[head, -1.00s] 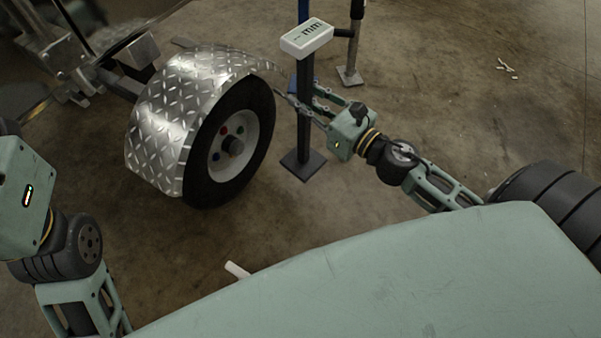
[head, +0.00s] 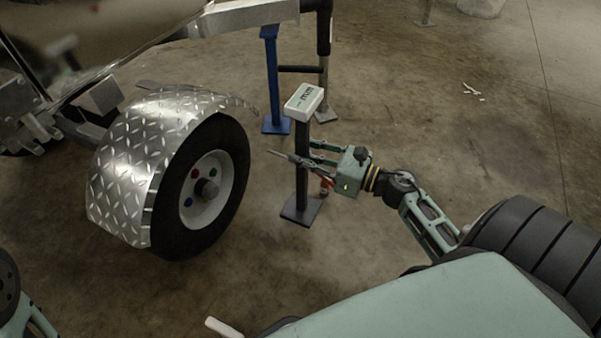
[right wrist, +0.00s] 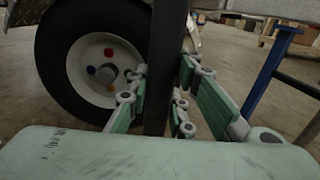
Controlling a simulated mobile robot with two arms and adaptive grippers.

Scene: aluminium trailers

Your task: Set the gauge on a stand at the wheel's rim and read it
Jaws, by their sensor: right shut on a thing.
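The gauge (head: 304,101) is a white box with a small display marked "mm", on top of a dark post with a flat square foot (head: 301,211). Its reading is too small to make out. My right gripper (head: 303,155) is shut on the post of the stand, below the gauge. In the right wrist view the fingers lie on both sides of the dark post (right wrist: 165,70). The wheel (head: 209,190) has a black tyre, a pale rim and coloured nuts, under a tread-plate fender (head: 140,165). The stand is upright to the right of the wheel, with a gap in the head view. My left gripper is out of view.
A blue stand (head: 273,85) and a dark post with a foot (head: 324,75) stand behind the gauge, under the trailer frame (head: 245,16). Small pale scraps (head: 474,92) lie on the floor at right. A white piece (head: 223,328) lies at the front. Floor at right is mostly clear.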

